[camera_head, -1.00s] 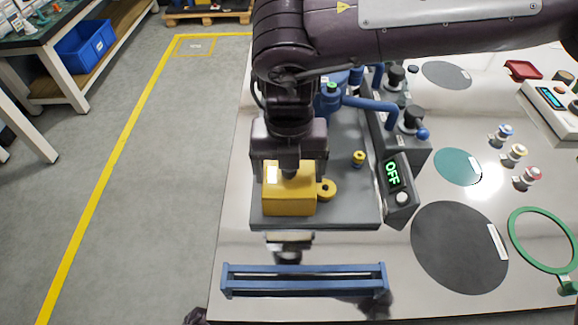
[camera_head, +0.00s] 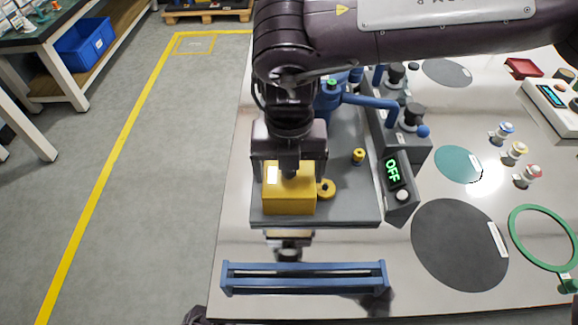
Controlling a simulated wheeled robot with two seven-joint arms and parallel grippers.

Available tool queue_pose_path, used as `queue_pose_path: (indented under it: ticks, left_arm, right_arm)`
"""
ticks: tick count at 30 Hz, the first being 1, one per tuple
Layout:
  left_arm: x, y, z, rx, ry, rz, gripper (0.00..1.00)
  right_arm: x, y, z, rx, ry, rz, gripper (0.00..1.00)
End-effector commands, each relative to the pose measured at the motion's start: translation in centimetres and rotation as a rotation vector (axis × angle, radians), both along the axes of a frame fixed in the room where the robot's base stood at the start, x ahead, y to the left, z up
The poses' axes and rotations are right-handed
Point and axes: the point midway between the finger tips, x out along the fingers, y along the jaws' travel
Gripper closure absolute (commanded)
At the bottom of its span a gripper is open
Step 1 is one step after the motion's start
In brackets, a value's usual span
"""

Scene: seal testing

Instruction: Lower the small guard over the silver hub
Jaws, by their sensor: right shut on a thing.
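The small guard looks to be the yellow box-shaped cover (camera_head: 289,196) on the left front of the grey machine base (camera_head: 345,215). My right gripper (camera_head: 289,176) comes down from above and is shut on the yellow guard. The silver hub is not visible; the guard and gripper may hide it. I cannot tell whether the guard touches the base. A yellow round knob (camera_head: 326,188) sits just right of the guard. My left gripper is not in view.
A panel (camera_head: 396,185) reading OFF stands right of the base, and a blue lever arm (camera_head: 375,104) reaches across behind. A blue rack (camera_head: 304,278) lies in front. A dark round mat (camera_head: 458,245) and green ring (camera_head: 542,238) lie to the right.

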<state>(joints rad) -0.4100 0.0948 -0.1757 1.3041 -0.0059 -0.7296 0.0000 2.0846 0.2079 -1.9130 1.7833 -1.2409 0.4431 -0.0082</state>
Motion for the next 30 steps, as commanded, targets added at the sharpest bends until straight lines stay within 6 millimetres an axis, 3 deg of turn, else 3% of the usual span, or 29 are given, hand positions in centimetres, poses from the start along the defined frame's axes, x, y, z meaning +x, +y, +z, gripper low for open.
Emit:
queue_pose_path:
  ticks: [11,12,15,23,30]
  left_arm:
    - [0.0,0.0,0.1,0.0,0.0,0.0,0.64]
    - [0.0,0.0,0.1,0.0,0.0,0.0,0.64]
    - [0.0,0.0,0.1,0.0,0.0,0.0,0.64]
    - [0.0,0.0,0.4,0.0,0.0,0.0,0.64]
    - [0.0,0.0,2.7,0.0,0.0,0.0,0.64]
  right_arm:
    - [0.0,0.0,-0.1,-0.001,0.0,-0.001,0.44]
    - [0.0,0.0,-0.1,-0.001,0.0,-0.001,0.1]
    - [0.0,0.0,-0.1,-0.001,0.0,-0.001,0.0]
    - [0.0,0.0,0.2,-0.001,0.0,0.0,0.0]
    - [0.0,0.0,2.9,0.001,0.0,-0.001,0.0]
